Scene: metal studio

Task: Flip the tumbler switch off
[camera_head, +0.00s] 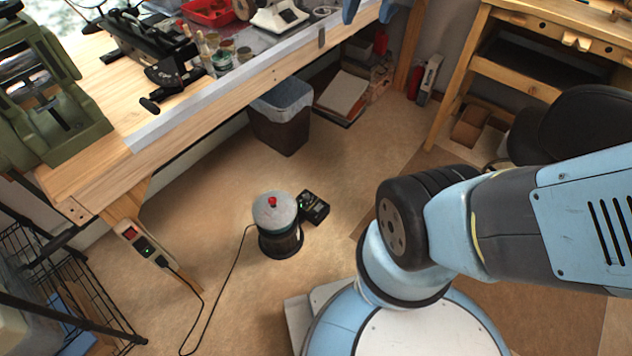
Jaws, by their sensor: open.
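A tumbler (279,238), a dark upright cylinder with a pale lid and a red knob on top, stands on the floor near the middle. A small black box (313,208) with a green light sits close at its right; its details are too small to tell. A black cord runs from the tumbler's side across the floor toward a power strip (143,243) on the bench leg. The strip has a red rocker (129,233) and a plug in its lower end. I cannot tell which of these is the tumbler switch. My gripper is out of view; only my blue arm shows at the right.
A wooden workbench (100,175) with a green machine (45,95) and tools runs along the left and back. A lined bin (281,125) stands under it. A wire rack (85,295) is at lower left. A black seat (585,125) is at right. Floor around the tumbler is mostly clear.

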